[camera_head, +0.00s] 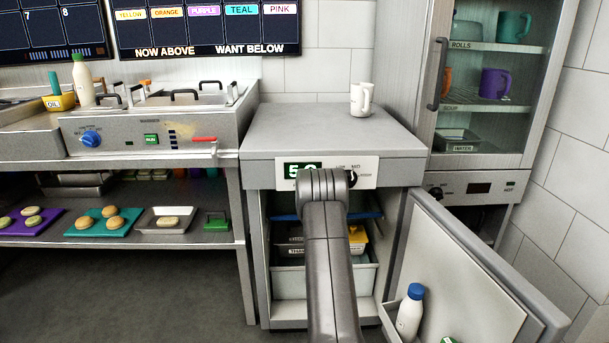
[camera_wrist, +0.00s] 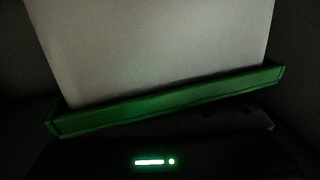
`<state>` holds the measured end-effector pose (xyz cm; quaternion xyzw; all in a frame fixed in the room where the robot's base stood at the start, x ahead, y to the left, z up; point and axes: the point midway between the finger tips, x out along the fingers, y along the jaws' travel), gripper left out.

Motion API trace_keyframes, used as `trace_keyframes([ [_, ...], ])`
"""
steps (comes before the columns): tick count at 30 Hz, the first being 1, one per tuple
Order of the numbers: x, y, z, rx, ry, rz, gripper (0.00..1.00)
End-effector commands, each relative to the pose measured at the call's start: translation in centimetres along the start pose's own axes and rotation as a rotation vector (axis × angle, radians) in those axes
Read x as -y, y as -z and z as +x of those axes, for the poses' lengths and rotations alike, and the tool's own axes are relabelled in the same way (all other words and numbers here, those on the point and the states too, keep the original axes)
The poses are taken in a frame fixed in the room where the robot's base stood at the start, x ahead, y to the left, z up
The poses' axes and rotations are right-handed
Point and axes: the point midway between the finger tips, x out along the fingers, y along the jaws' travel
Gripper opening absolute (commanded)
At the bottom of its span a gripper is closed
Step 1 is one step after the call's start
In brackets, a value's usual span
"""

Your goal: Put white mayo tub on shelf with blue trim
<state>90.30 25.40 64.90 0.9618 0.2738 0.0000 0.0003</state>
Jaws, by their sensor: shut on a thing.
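In the wrist view a pale, whitish block (camera_wrist: 150,45) with a green rim (camera_wrist: 165,105) fills the dark picture close up. It appears to be the white mayo tub, held by my gripper (camera_wrist: 155,150). The fingertips are too dark to make out. In the head view my arm hides the gripper and the tub, in front of the open fridge. A blue-trimmed shelf (camera_head: 286,217) is high inside the fridge, partly behind my arm. Lower shelves hold dark labelled containers and a yellow item (camera_head: 357,237).
The fridge door (camera_head: 465,265) stands open to the right, with a blue-capped white bottle (camera_head: 410,313) in its bin. A fryer counter (camera_head: 150,130) and a lower shelf with trays (camera_head: 105,222) are at left.

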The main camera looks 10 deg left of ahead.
Motion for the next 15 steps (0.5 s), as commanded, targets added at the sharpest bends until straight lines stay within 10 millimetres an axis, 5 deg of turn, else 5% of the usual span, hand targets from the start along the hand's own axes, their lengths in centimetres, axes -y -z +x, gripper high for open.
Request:
trace_keyframes([
  [9, -0.02, -0.28, 0.0, -0.001, 0.0, 0.0, 0.0],
  [10, -0.02, -0.32, -0.01, -0.001, 0.0, 0.0, 0.27],
  [13, -0.02, -0.21, -0.01, -0.001, 0.0, 0.0, 0.47],
  [15, -0.02, -0.2, -0.01, -0.001, 0.0, 0.0, 0.47],
])
